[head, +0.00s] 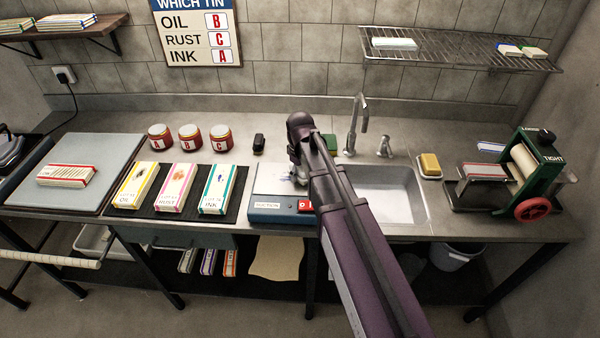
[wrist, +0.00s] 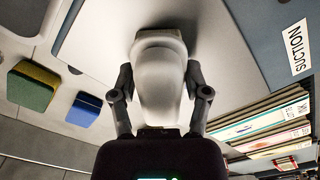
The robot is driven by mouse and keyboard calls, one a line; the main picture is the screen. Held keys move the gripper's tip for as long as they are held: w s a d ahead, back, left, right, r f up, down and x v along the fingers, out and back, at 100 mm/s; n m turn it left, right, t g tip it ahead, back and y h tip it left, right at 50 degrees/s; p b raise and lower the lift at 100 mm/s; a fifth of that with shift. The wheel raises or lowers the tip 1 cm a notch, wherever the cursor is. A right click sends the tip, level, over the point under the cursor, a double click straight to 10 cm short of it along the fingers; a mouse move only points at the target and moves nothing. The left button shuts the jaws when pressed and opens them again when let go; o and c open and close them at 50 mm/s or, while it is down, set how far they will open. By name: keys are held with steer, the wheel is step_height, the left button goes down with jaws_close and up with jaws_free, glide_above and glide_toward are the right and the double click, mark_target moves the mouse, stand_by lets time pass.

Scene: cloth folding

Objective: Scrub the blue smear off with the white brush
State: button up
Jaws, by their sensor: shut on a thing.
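My gripper (wrist: 160,93) is shut on the white brush (wrist: 158,62), with one finger on each side of its pale rounded body. In the head view my gripper (head: 297,160) is over the pale suction board (head: 265,180), left of the sink. A small bluish smear (head: 287,181) shows on the board beside and below the gripper, partly covered by my arm. In the wrist view the brush hides the board right beneath it, and I see no smear there. I cannot tell whether the bristles touch the board.
Tins (head: 190,138) and labelled cloth packs (head: 175,188) stand to the left. The sink (head: 385,190), tap (head: 355,120) and green wringer (head: 535,165) are to the right.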

steer(key=shift+r+p, duration=2.85)
steer(key=shift+r, duration=0.15)
steer(key=shift+r+p, duration=1.5)
steer(key=shift+f, duration=0.15)
steer(key=shift+a+f+b, duration=0.15)
steer(key=shift+f+b, duration=0.25)
steer(key=shift+b, duration=0.1)
steer(key=shift+d, duration=0.2)
steer(key=shift+f, duration=0.1)
